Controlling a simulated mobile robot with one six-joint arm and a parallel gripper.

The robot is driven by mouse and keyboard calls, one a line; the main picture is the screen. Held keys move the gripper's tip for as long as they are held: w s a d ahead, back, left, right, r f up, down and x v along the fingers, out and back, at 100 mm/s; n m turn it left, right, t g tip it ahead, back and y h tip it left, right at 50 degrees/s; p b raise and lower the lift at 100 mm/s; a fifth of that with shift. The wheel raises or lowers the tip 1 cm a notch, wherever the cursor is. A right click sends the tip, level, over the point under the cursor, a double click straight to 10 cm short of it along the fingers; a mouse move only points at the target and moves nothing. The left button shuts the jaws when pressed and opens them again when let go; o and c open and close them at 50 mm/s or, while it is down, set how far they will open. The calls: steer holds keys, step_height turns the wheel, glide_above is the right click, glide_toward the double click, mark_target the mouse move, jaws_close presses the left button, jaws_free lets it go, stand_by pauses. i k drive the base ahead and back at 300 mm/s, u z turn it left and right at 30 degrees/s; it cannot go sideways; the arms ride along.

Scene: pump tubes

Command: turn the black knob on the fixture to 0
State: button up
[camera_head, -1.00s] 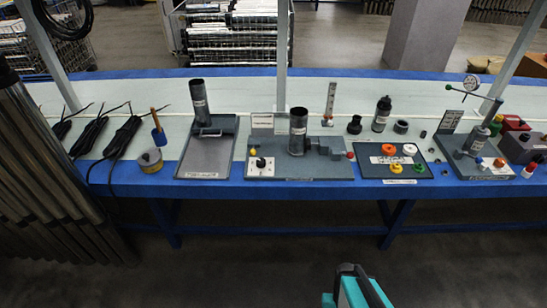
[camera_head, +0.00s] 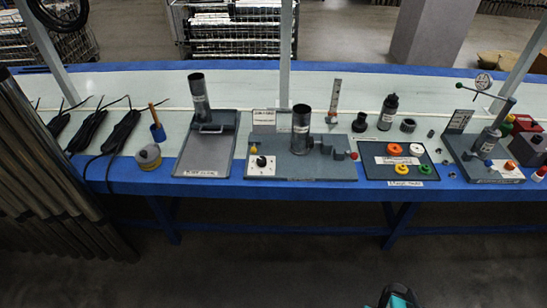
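The black knob (camera_head: 261,161) sits on a white dial plate (camera_head: 262,172) at the front left corner of the grey fixture (camera_head: 318,168). The knob is small in the picture, and I cannot read the dial marks or tell where it points. The fixture also carries an upright dark tube, a grey clamp block and a red-tipped part at its right end. Only a teal and black piece of my arm shows at the bottom edge, well below the bench and to the right of the knob. My gripper's fingers are not in view.
The fixture stands on a long blue-edged bench (camera_head: 330,195). A grey tray (camera_head: 207,155) with a tube is to its left, and a board (camera_head: 372,171) with coloured rings is to its right. The floor in front is clear.

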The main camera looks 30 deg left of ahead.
mark_target(261, 162)
steer(key=z, duration=0.2)
steer(key=k, duration=1.65)
steer(key=u, duration=1)
steer(key=i, duration=1)
steer(key=u, duration=0.05)
